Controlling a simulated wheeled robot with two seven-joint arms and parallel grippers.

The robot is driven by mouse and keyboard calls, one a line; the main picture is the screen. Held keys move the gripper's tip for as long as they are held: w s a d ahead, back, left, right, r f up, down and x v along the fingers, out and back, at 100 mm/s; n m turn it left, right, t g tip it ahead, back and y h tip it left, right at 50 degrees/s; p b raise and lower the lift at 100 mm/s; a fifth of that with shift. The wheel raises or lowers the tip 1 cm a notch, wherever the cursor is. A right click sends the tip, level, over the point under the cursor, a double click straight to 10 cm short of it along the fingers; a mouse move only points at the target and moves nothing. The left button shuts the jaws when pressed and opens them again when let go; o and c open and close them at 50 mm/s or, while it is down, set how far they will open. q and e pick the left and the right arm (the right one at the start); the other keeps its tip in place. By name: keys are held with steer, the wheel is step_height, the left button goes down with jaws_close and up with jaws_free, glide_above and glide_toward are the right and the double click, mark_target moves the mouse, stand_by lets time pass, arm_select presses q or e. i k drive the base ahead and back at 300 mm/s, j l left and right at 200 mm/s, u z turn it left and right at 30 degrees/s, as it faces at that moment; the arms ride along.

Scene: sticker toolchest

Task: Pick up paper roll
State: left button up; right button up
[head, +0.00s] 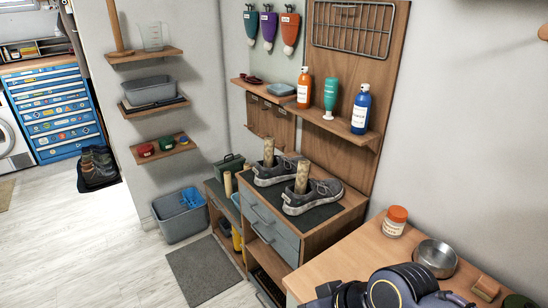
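Brown paper rolls stand upright in a pair of grey shoes. One roll (268,152) is in the rear shoe (282,169), and another roll (303,176) is in the front shoe (314,197). The shoes rest on a dark mat (306,219) on top of a wooden cabinet with grey drawers (270,232). Another light brown roll-like cylinder (228,185) stands at the cabinet's left side, lower down. The lower ends of the rolls in the shoes are hidden. Neither gripper shows; only dark arm parts of mine are at the bottom edge, right of centre.
A wooden counter (352,252) at the right front holds an orange-lidded jar (395,221) and a metal bowl (436,258). A grey bin (179,217) stands on the floor; open floor lies left.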

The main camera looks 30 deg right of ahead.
mark_target(304, 166)
steer(key=i+j+z, duration=0.1)
steer(key=i, duration=1.35)
steer(key=i+z, duration=0.15)
steer(key=z, duration=0.3)
steer(key=i+j+z, duration=0.1)
steer(key=z, duration=0.35)
